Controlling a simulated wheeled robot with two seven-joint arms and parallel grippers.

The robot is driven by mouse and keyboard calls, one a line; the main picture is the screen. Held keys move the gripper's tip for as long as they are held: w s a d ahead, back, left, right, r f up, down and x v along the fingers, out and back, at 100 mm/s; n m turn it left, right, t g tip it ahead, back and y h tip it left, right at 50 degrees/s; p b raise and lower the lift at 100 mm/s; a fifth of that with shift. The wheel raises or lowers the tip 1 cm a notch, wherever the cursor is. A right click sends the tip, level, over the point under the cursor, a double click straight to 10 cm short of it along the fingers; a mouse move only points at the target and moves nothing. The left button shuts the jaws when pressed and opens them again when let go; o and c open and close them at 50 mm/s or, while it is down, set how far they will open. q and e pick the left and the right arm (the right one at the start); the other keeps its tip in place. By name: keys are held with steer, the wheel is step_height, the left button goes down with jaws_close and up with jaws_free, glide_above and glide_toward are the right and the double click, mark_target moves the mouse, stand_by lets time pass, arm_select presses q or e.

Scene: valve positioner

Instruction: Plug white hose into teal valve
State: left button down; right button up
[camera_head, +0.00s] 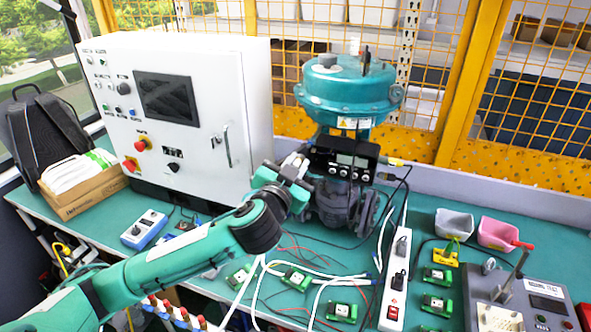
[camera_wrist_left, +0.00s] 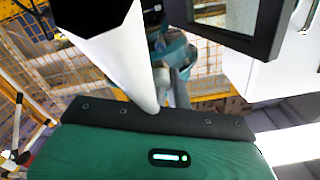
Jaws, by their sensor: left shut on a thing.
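The teal valve (camera_head: 347,95) stands at the back of the bench, right of the white control cabinet. A black positioner box (camera_head: 343,160) with a small display is mounted on its front, above a dark grey valve body. My left gripper (camera_head: 294,169) is just left of that box and is shut on a small white piece, which looks like the white hose end (camera_head: 292,159). Its exact contact with the box cannot be told. The left wrist view is close and partly blocked; a white tubular shape (camera_wrist_left: 125,65) crosses it. My right gripper is not in view.
The white cabinet (camera_head: 175,110) stands left of the valve. White cables, thin wires and green modules (camera_head: 297,279) lie on the front bench. A white power strip (camera_head: 395,280) lies right of them. Grey and pink bins (camera_head: 497,233) stand at right. Yellow mesh fencing is behind.

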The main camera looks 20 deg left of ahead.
mark_target(301, 157)
arm_select(q)
steer(key=w, duration=0.4)
steer(key=shift+w+f, duration=0.1)
steer(key=shift+w, duration=0.3)
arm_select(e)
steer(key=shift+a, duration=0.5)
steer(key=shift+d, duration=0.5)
arm_select(q)
steer(key=shift+w, duration=0.2)
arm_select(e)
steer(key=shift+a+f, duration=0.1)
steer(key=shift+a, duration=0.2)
arm_select(q)
steer(key=shift+w, duration=0.25)
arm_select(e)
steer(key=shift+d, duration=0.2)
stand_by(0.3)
arm_select(q)
steer(key=shift+w+d, duration=0.1)
steer(key=shift+w, duration=0.2)
steer(key=c, duration=1.3)
jaws_free()
steer(key=shift+o, duration=0.2)
